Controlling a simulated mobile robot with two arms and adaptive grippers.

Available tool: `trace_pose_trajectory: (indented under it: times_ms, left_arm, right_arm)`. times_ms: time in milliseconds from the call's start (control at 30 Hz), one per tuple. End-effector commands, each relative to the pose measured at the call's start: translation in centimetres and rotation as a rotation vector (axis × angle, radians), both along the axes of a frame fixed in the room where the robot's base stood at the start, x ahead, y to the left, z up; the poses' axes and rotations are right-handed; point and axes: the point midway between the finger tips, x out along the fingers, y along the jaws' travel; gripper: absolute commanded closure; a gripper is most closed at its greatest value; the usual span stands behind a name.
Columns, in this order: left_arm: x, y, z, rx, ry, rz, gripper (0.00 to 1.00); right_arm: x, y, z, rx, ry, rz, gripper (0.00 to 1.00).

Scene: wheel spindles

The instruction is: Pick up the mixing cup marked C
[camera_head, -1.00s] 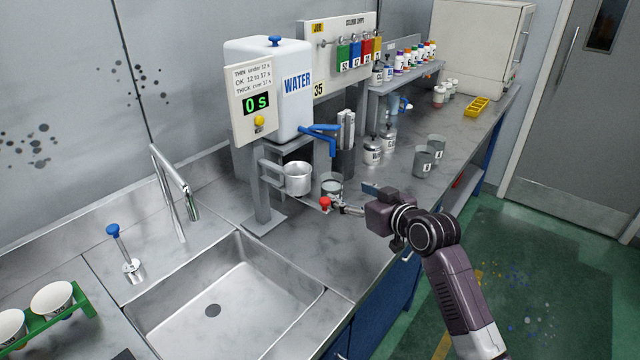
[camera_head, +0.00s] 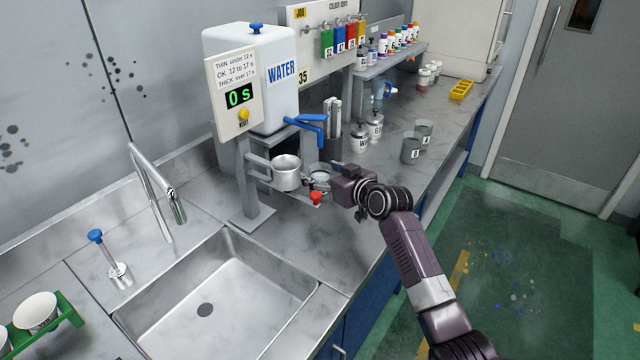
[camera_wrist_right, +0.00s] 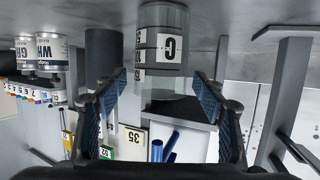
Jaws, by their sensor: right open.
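The mixing cup marked C (camera_wrist_right: 163,45) is a grey cup with a white label reading C; the right wrist view shows it upside down. In the head view a grey cup (camera_head: 320,178) stands right in front of my right gripper (camera_head: 337,176), partly hidden, its letter not readable there. My right gripper is open. In the wrist view its two fingers (camera_wrist_right: 160,90) are spread on either side of the line to the cup, with the cup beyond the fingertips and nothing between them. My left gripper is not in view.
A metal cup (camera_head: 287,172) sits in a holder left of the grey cup, and a red knob (camera_head: 316,198) is just in front. The water tank (camera_head: 265,85) with blue taps stands behind. Other grey cups (camera_head: 411,150) stand to the right. The sink (camera_head: 215,295) lies front left.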

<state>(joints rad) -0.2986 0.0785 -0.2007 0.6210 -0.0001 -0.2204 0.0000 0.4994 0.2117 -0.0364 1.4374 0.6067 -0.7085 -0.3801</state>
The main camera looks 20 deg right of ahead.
Motion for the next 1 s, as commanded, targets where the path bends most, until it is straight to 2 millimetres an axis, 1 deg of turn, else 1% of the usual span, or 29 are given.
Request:
trace_pose_trajectory:
  times_ms: [33, 100, 333, 367, 600, 800, 833, 1000]
  left_arm:
    - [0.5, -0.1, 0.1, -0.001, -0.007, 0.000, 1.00]
    - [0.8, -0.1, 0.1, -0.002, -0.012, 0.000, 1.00]
    - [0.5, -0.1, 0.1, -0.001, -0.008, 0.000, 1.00]
    - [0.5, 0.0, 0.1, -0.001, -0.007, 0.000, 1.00]
    - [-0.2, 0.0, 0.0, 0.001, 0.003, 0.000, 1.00]
    - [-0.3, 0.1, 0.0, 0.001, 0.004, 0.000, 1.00]
    - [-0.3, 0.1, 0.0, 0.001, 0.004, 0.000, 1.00]
    - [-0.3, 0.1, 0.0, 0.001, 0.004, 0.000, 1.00]
  right_arm:
    - [0.3, 0.2, -0.1, 0.001, 0.000, 0.001, 0.36]
    - [0.6, 0.3, -0.2, 0.000, 0.001, 0.001, 0.36]
    - [0.6, 0.3, -0.3, -0.001, 0.001, 0.001, 0.36]
    - [0.6, 0.2, -0.2, -0.001, 0.001, 0.001, 0.38]
    - [0.6, 0.2, -0.3, -0.001, 0.001, 0.001, 0.65]
    - [0.6, 0.2, -0.3, -0.001, 0.001, 0.000, 0.87]
    - [0.6, 0.2, -0.1, 0.000, -0.002, 0.000, 0.88]
    - [0.6, 0.2, -0.1, -0.001, -0.001, 0.000, 0.88]
